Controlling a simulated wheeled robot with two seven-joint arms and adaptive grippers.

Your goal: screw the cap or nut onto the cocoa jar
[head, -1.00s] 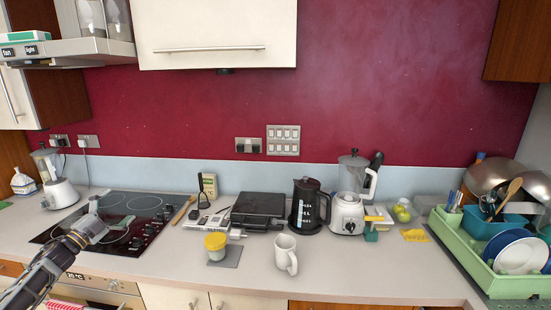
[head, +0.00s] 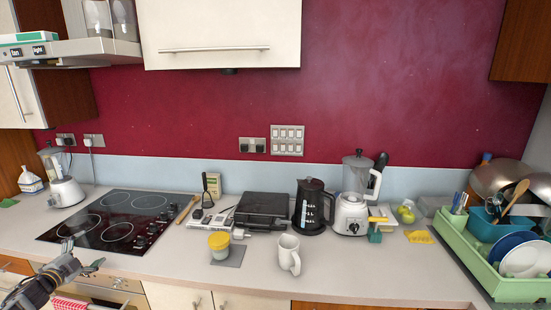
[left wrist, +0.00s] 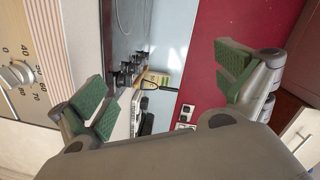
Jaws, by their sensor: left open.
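The cocoa jar (head: 219,250) stands upright on a small grey mat (head: 231,258) on the counter, left of the white mug. A yellow cap (head: 218,240) sits on top of the jar; I cannot tell how tightly it is seated. My left gripper (head: 84,256) is open and empty at the lower left, in front of the hob and well left of the jar. In the left wrist view my gripper (left wrist: 165,82) has its green pads wide apart with nothing between them. My right gripper is not in view.
A white mug (head: 289,254) stands right of the jar. Behind are a black grill (head: 262,210), a black kettle (head: 312,206) and a blender (head: 351,212). The hob (head: 110,220) is left, a green dish rack (head: 480,252) right. The counter front is mostly clear.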

